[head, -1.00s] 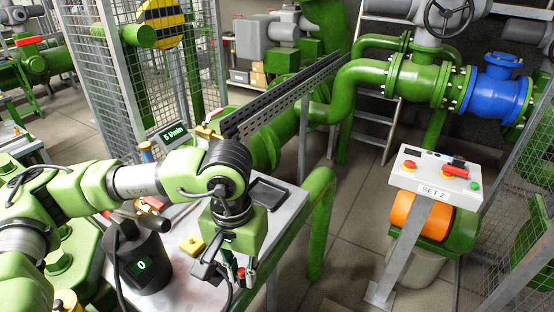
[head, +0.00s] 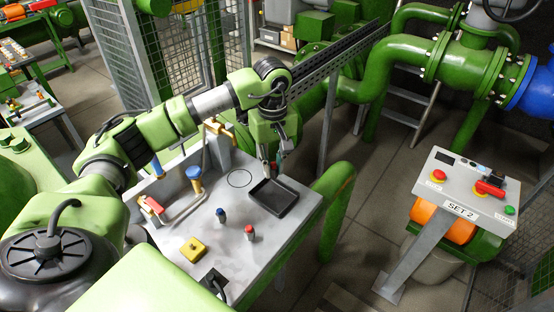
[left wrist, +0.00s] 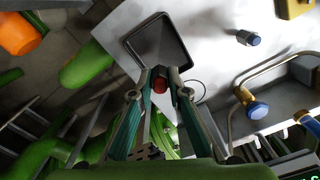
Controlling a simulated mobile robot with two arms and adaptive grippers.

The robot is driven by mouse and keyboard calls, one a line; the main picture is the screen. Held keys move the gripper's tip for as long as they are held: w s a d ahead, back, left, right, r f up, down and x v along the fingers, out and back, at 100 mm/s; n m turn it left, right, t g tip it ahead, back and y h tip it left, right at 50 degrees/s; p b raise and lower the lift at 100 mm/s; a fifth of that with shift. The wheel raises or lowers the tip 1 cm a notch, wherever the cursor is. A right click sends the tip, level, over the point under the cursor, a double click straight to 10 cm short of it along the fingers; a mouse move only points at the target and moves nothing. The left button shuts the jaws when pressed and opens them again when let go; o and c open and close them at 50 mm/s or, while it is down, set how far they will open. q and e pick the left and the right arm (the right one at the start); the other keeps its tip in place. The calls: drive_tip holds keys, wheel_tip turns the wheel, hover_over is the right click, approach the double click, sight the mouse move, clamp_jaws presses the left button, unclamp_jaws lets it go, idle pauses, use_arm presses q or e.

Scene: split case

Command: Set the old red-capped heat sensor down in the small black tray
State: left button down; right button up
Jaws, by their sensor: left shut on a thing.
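My left gripper (head: 273,163) is shut on the red-capped heat sensor (left wrist: 160,84). In the left wrist view only its red cap shows clearly between the fingertips; its body is hidden. The small black tray (head: 274,199) lies empty on the grey bench, also seen in the left wrist view (left wrist: 160,46). The gripper is at the tray's far edge in the head view; I cannot tell its height above the bench. Another small red-capped sensor (head: 250,233) and a blue-capped one (head: 221,215) stand on the bench.
A yellow block (head: 193,250) lies on the bench (head: 222,262). A green pipe (head: 335,210) runs beside the bench's right edge. A SET 2 control panel (head: 463,190) stands farther right.

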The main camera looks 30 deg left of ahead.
use_arm(q)
drive_tip(key=shift+s+f, duration=0.1)
drive_tip(key=shift+f, duration=0.3)
drive_tip(key=shift+f+b, duration=0.35)
drive_tip(key=shift+b, duration=0.05)
wheel_tip(320, 180, down, 5)
drive_tip(key=shift+r+b, duration=0.2)
drive_tip(key=shift+b, duration=0.9)
drive_tip(key=shift+f, duration=0.2)
use_arm(e)
drive_tip(key=f, duration=0.3)
drive_tip(key=shift+a+f, duration=0.25)
drive_tip(key=shift+a, duration=0.05)
use_arm(q)
drive_tip(key=shift+f+b, duration=0.55)
use_arm(e)
drive_tip(key=shift+f, duration=0.45)
use_arm(q)
drive_tip(key=c, duration=1.8)
unclamp_jaws()
drive_tip(key=shift+c, duration=0.2)
